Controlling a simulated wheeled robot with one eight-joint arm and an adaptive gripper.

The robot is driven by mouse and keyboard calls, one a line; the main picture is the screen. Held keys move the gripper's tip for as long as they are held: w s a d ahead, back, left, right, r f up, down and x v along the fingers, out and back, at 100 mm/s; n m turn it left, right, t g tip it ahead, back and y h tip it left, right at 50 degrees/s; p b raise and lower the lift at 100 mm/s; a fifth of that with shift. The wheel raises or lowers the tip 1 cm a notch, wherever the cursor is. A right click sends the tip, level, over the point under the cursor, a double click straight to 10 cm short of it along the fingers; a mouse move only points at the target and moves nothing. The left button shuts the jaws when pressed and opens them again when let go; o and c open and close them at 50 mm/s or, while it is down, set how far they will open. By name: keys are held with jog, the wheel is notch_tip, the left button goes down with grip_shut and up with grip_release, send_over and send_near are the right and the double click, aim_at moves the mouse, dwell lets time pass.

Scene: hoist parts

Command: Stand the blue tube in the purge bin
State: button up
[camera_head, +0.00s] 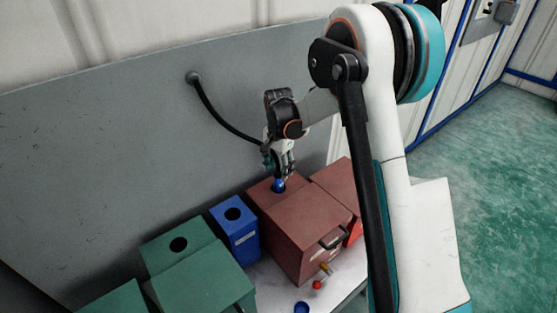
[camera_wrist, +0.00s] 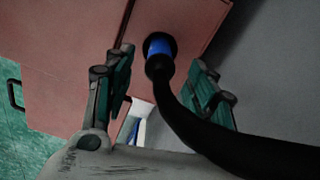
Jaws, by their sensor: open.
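The blue tube (camera_head: 279,186) shows as a short blue piece at the round hole in the top of a dark red bin (camera_head: 300,222). In the wrist view the blue tube (camera_wrist: 160,47) sits at the dark hole, at the end of a black hose (camera_wrist: 185,125). How deep it goes in is hard to tell. My gripper (camera_head: 281,166) is just above the bin top. In the wrist view my gripper (camera_wrist: 164,78) is open, its fingers apart on either side of the hose end. No label shows which bin is the purge bin.
The hose (camera_head: 222,118) runs from a grey wall panel (camera_head: 110,140). A blue bin (camera_head: 236,222) and green bins (camera_head: 178,245) stand left; another red bin (camera_head: 337,183) stands right. A red ball (camera_head: 317,285) and a blue ring-like thing (camera_head: 301,307) are in front.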

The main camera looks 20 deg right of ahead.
aim_at(279, 181)
notch_tip(279, 181, down, 7)
jog(key=shift+r+b, duration=0.1)
jog(key=shift+b, duration=0.85)
grip_shut()
jog(key=shift+r+p, duration=3.85)
jog(key=shift+r, duration=3.2)
